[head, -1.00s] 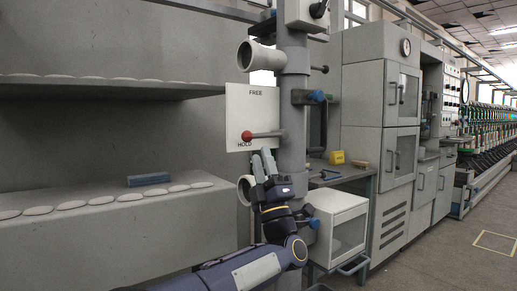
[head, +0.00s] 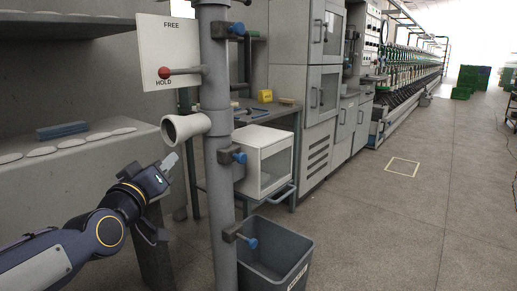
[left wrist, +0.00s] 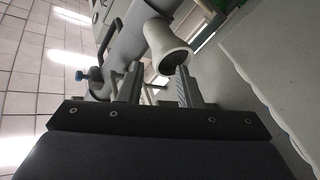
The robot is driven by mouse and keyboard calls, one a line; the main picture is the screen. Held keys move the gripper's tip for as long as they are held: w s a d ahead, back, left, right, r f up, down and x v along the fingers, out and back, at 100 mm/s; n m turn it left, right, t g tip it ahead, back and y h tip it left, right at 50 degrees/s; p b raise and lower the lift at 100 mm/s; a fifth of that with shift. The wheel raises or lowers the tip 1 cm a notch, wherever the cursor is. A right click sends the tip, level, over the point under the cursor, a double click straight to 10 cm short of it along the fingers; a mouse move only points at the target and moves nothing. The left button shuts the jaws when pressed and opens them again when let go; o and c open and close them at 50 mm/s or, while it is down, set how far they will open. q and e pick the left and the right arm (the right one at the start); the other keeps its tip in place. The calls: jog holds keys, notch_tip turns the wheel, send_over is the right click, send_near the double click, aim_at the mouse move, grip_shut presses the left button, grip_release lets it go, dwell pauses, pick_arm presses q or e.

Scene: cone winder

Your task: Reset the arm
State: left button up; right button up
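A lever arm with a red ball knob (head: 164,73) sticks out leftward from the grey post (head: 215,120), in front of a white plate (head: 170,45) marked FREE at the top and HOLD at the bottom. The knob is just above the word HOLD. My left gripper (head: 167,163) is well below the knob, left of the post, and touches neither. In the left wrist view its two fingers (left wrist: 158,82) are apart with nothing between them. The lever does not clearly show there. My right gripper is out of view.
A pale flared pipe mouth (head: 178,128) juts from the post just above my left gripper; it also shows beyond the fingers in the left wrist view (left wrist: 170,50). Blue-knobbed clamps (head: 238,157) line the post. A grey bin (head: 275,255) stands at its foot.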

pick_arm(q)
jog(key=s+f+m+g+p, duration=0.1)
jog(key=s+f+g, duration=0.6)
jog(key=s+f, duration=0.8)
jog(key=s+f+m+g, duration=0.2)
jog(key=s+f+g, duration=0.4)
jog(key=s+f, duration=0.8)
notch_tip(320, 180, up, 39)
jog(key=s+p, duration=0.1)
jog(key=p, duration=3.6)
jog(key=shift+s+d+r+h, duration=0.2)
jog(key=shift+s+h, duration=0.1)
jog(key=shift+h, duration=0.1)
